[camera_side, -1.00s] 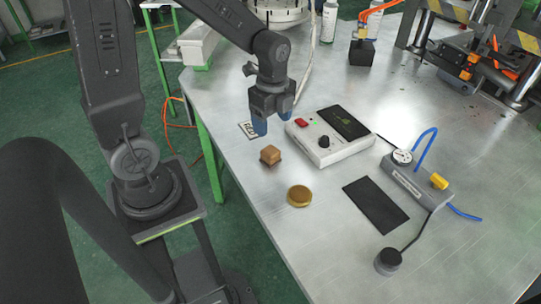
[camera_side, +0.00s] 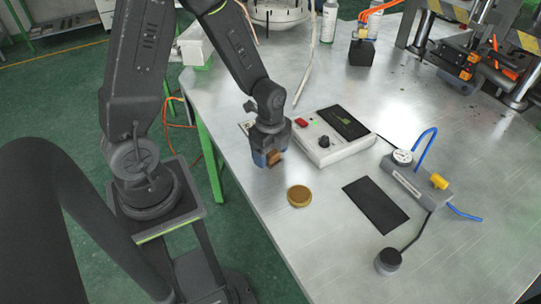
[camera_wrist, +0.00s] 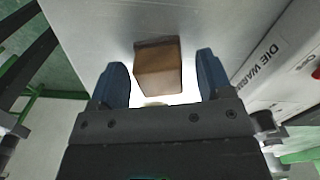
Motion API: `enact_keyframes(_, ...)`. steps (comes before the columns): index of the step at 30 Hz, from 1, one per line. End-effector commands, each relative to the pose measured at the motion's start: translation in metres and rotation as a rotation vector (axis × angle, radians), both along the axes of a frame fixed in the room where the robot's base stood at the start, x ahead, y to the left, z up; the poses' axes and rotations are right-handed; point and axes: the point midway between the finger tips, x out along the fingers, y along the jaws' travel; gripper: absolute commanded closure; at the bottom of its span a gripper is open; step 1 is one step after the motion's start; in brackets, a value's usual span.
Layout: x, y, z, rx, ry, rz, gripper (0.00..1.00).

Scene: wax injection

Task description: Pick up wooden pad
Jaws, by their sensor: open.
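The wooden pad is a small brown block (camera_side: 275,158) on the table near its left edge, partly hidden by my gripper in the side view. In the wrist view the wooden pad (camera_wrist: 158,68) lies between and slightly beyond my two blue fingertips, with a gap on each side. My gripper (camera_side: 267,160) is open and low over the table at the pad. It also shows in the wrist view (camera_wrist: 168,84), with its fingers apart and nothing held.
A white control box (camera_side: 335,142) stands right behind the pad, close to my gripper. A round gold disc (camera_side: 299,196) lies in front. A black mat (camera_side: 375,205) and a grey gauge block (camera_side: 415,180) are to the right. The table's left edge is near.

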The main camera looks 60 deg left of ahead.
Motion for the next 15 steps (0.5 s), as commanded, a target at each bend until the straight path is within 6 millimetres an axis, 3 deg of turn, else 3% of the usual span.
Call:
enact_keyframes(3,0.0000,0.0000,0.0003,0.000,0.000,0.000,0.30)
enact_keyframes(15,0.0001,0.0000,0.0006,0.000,0.000,0.000,0.68)
